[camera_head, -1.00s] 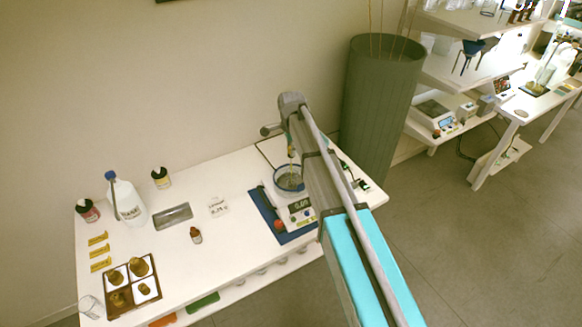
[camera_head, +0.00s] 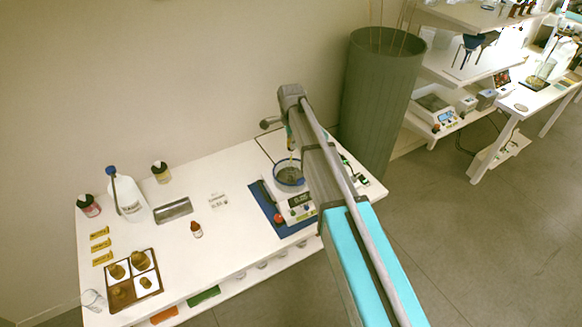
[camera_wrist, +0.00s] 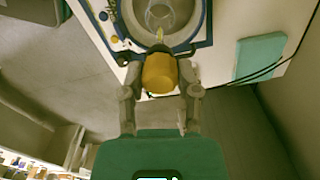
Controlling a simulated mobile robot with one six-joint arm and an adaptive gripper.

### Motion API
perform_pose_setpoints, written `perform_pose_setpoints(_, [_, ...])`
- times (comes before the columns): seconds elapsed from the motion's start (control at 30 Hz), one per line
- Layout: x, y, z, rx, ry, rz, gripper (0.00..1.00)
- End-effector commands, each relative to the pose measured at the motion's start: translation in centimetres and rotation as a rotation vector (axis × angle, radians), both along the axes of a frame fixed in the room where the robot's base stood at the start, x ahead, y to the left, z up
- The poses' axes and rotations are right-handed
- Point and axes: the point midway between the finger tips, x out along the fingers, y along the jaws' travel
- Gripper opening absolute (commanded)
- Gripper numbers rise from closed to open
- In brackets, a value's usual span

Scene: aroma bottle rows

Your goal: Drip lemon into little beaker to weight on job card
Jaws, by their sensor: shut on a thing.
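My gripper (camera_wrist: 159,68) is shut on an amber bottle (camera_wrist: 160,76) in the wrist view, its pale yellow tip toward a clear little beaker (camera_wrist: 170,14). The beaker stands on the pan of the balance (camera_wrist: 139,30), beneath and beyond the tip. In the head view the balance (camera_head: 300,208) sits on a blue mat (camera_head: 268,211) with a blue-rimmed round pan (camera_head: 288,186). Its lit display is too small to read surely. The arm partly hides the gripper and the bottle there. The white job card (camera_head: 218,201) lies left of the balance; its writing is blurred.
A small brown bottle (camera_head: 196,230) stands alone near the table's front. A tall green bin (camera_head: 383,110) stands behind the balance.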

Motion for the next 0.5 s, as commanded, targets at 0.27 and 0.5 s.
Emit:
perform_pose_setpoints(0.27, [0.0, 0.0, 1.9, 0.000, 0.000, 0.000, 0.31])
perform_pose_setpoints(0.5, [0.0, 0.0, 3.1, 0.000, 0.000, 0.000, 0.31])
